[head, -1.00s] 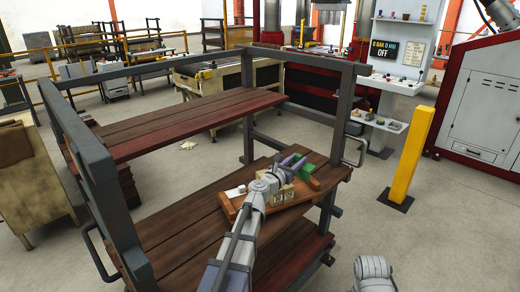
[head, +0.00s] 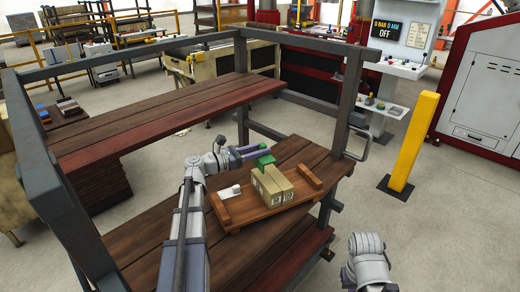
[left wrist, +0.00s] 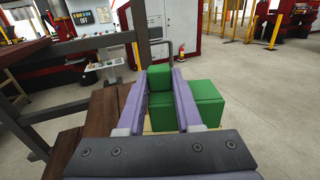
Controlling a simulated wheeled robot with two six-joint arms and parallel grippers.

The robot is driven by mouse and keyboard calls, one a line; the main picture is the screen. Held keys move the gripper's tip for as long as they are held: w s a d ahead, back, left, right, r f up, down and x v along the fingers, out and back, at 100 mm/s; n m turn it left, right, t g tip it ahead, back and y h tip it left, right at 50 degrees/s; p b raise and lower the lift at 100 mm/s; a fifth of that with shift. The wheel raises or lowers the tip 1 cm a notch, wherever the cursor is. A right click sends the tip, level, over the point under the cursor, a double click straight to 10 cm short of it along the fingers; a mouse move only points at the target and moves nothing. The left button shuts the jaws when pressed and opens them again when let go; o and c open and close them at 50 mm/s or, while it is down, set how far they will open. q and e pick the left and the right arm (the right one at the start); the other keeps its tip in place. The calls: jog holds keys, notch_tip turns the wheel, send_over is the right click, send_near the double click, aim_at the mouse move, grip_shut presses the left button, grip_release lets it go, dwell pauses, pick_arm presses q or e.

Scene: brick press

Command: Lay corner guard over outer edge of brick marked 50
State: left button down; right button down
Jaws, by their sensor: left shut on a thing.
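My left gripper (head: 258,151) has purple fingers shut on the green corner guard (head: 265,161). It holds the guard at the far end of two tan bricks (head: 272,184) with white labels. The label numbers are too small to read, and I cannot tell whether the guard touches a brick. In the left wrist view one green part (left wrist: 160,78) is between the fingers and another (left wrist: 208,102) sticks out beyond the right finger. My right arm shows at the lower right of the head view, but its gripper does not.
A small white object (head: 231,191) lies on the board, left of the bricks. The upper shelf (head: 160,125) and rack posts (head: 349,100) stand close by.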

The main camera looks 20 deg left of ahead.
aim_at(259, 177)
pick_arm(q)
notch_tip(259, 177, down, 10)
jog(key=b, duration=0.9)
jog(key=shift+r, duration=0.25)
jog(key=shift+f+b, duration=0.25)
jog(key=shift+b, duration=0.25)
jog(key=c, duration=0.5)
grip_release()
jog(key=shift+s, duration=0.1)
jog(key=v, duration=0.7)
jog(key=shift+s+a, duration=0.25)
